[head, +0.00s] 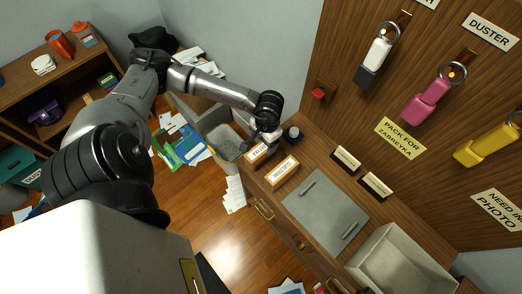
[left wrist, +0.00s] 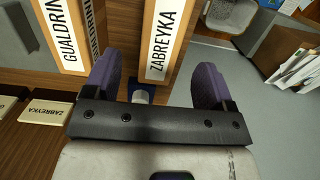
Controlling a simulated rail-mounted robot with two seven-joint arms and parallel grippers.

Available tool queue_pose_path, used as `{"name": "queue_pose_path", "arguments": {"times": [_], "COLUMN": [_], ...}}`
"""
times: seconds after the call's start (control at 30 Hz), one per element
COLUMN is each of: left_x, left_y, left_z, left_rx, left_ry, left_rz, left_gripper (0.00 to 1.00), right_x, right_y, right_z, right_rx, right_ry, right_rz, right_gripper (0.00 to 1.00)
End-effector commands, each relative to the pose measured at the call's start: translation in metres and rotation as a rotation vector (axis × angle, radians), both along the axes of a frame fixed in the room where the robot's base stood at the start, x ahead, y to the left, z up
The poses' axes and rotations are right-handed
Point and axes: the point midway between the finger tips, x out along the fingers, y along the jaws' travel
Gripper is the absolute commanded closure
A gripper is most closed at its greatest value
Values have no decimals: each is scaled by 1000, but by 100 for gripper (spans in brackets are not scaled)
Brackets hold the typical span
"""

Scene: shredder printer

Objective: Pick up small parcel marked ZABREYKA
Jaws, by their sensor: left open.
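The small parcel marked ZABREYKA (left wrist: 165,40) is a brown block with a white label on top. In the head view the parcel nearest my left gripper, which I take to be this one (head: 256,153), sits at the counter's left edge. My left gripper (head: 263,138) is above the counter beside its far end. In the left wrist view the open purple fingers (left wrist: 154,82) lie to either side of the ZABREYKA parcel's near end in the picture. Whether they are level with it or above it I cannot tell. My right gripper is not in view.
A second labelled parcel (head: 283,171), reading GUALDRIN in the left wrist view (left wrist: 68,35), lies close beside it. A dark blue round item (head: 292,133) stands near the gripper. Two name plaques (head: 347,159) and a grey panel (head: 326,209) lie further along. A bin (head: 213,117) stands left.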

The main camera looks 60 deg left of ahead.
Motion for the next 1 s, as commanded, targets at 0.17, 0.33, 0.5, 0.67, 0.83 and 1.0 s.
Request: {"name": "queue_pose_path", "arguments": {"times": [0.17, 0.33, 0.5, 0.67, 0.83, 1.0], "left_x": [-3, -8, -10, -10, -10, -10], "left_y": [0, -2, -3, -2, -2, -2], "left_z": [-8, -28, -48, -51, -51, -51], "left_rx": [0, -1, 0, 0, 0, 0], "left_ry": [2, 3, 2, 0, 0, 0], "left_rz": [1, 2, 1, 0, 0, 1], "left_gripper": [22, 22, 22, 22, 30, 46], "right_x": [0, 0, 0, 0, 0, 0], "right_y": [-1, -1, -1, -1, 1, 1], "right_z": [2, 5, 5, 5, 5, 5], "right_rx": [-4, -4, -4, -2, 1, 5], "right_ry": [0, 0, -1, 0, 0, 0], "right_rz": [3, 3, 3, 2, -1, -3], "right_gripper": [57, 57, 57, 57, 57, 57]}}
